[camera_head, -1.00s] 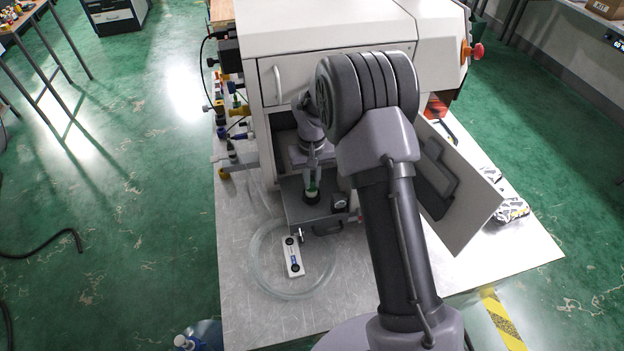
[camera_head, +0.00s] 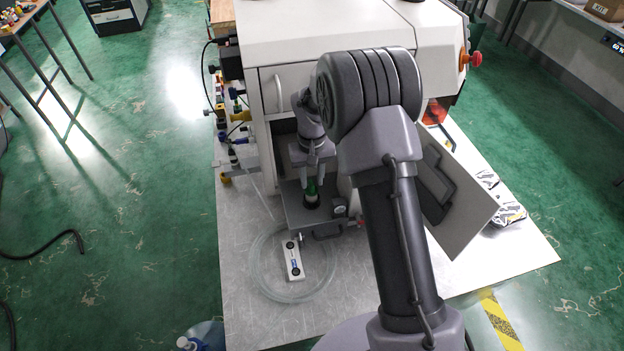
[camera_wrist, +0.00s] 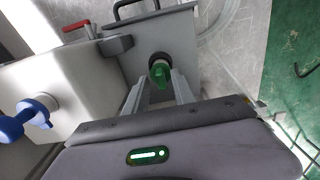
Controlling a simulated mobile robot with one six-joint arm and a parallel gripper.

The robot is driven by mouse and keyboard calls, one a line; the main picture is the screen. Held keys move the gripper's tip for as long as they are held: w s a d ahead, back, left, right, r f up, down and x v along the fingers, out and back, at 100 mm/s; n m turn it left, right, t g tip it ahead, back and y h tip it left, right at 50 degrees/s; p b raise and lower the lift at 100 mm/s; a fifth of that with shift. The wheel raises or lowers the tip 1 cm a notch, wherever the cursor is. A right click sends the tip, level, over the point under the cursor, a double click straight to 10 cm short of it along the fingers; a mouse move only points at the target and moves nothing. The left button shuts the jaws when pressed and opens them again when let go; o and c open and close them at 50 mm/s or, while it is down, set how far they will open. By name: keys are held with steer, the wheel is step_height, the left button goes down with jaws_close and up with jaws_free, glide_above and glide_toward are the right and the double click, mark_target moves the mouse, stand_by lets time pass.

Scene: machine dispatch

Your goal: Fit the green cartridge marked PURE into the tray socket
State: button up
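The green cartridge (camera_head: 311,189) stands upright in the dark round socket of the grey tray (camera_head: 294,205), which is pulled out at the machine's front. In the wrist view the cartridge (camera_wrist: 160,73) shows just beyond my fingertips, with the black socket ring (camera_wrist: 158,58) around its base. Its PURE marking cannot be read. My gripper (camera_head: 313,178) is above the cartridge, with its fingers spread on either side and clear space beside the green body. It also shows open in the wrist view (camera_wrist: 160,85). How deep the cartridge sits cannot be told.
The white machine (camera_head: 340,25) rises behind, with an open door panel (camera_head: 460,205) at right. A white block with two dark holes (camera_head: 293,260) lies in a coil of clear tubing (camera_head: 257,275) in front. A blue knob (camera_wrist: 35,113) shows in the wrist view. The table front is mostly free.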

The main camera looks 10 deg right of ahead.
steer(key=shift+r+p, duration=0.75)
steer(key=shift+r, duration=0.55)
steer(key=s+a+r+m+t+b, duration=0.2)
steer(key=s+r+b, duration=0.6)
steer(key=r, duration=0.5)
steer(key=s+a+m+t+y+b, duration=0.2)
steer(key=s+b, duration=0.3)
steer(key=s, duration=1.7)
steer(key=shift+f+t, duration=0.2)
steer(key=shift+t, duration=0.7)
